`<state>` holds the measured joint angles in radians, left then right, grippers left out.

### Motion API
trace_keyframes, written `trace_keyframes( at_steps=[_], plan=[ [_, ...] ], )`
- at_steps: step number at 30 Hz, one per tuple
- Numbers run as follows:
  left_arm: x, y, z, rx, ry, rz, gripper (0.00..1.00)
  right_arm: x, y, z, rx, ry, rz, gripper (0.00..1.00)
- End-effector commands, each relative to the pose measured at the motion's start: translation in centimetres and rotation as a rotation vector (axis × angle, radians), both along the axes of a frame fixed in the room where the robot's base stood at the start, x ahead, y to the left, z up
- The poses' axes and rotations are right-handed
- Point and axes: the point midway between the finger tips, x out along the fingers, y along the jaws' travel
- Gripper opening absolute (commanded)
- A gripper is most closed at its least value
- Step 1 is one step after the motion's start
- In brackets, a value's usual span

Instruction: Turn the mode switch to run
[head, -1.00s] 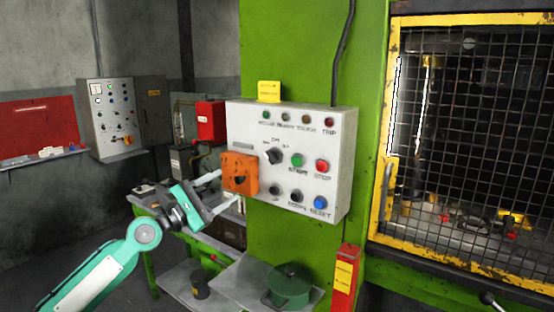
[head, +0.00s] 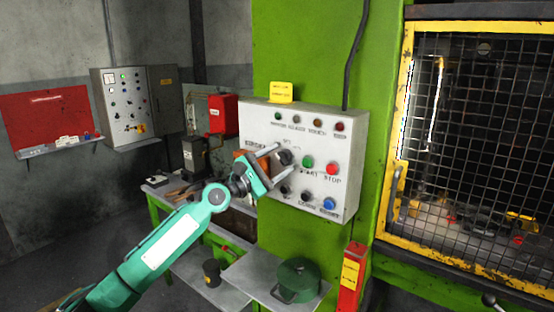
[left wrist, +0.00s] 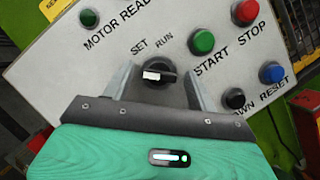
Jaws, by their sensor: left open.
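The mode switch is a black rotary knob (head: 284,158) on the pale control box (head: 350,150). In the left wrist view the knob (left wrist: 158,73) lies below the labels SET and RUN, with a light mark at its left. I cannot tell for certain which label it points to. My left gripper (head: 283,165) is open at the box front. In the left wrist view its fingers (left wrist: 161,76) stand on either side of the knob, with visible gaps, and nothing shows held. My right gripper is not in view.
A green START button (head: 307,162), a red STOP button (head: 332,168) and a blue RESET button (head: 329,203) are close to the knob. A yellow-framed mesh guard (head: 399,130) stands at right.

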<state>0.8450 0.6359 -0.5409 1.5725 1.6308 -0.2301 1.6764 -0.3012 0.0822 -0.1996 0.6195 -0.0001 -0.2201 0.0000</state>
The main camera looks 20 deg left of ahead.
Motion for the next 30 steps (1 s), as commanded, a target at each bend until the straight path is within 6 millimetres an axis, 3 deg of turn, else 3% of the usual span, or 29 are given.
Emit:
trace_keyframes(
  at_steps=[8,15,30],
  plan=[
    [0.1,-0.1,0.0,0.001,-0.001,0.0,0.58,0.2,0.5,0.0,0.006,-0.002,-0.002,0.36],
    [0.1,-0.1,0.0,0.001,-0.001,0.0,0.13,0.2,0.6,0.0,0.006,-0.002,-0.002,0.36],
    [0.1,0.0,-0.1,0.125,-0.047,0.0,0.14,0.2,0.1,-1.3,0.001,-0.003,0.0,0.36]
  ],
)
